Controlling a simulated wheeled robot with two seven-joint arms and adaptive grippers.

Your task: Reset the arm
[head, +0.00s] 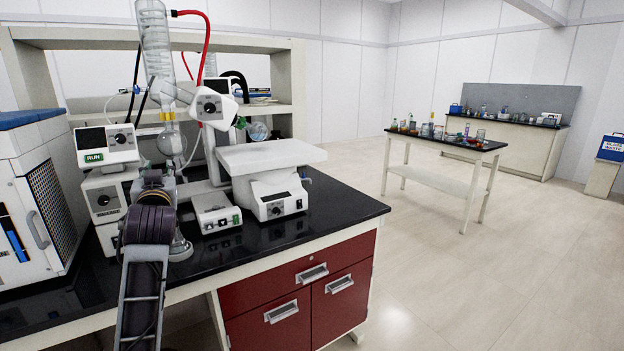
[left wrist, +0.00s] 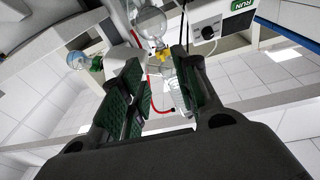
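My left arm reaches up over the black benchtop in the head view. Its gripper (head: 154,180) points away from me, in front of the rotary evaporator's glassware. In the left wrist view the gripper (left wrist: 157,85) has its two green-padded fingers spread apart, with nothing held between them. A round glass flask (left wrist: 150,20) with a yellow clip (left wrist: 158,55) shows beyond the fingers, apart from them. In the head view the glass condenser (head: 155,40) stands above the gripper. My right gripper is not in view.
A control box marked RUN (head: 106,146) stands left of the arm, by a white-and-blue instrument (head: 35,190). The evaporator's white bath unit (head: 275,190) stands to the right. The benchtop's front right (head: 335,215) is clear. A side table (head: 450,140) stands across open floor.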

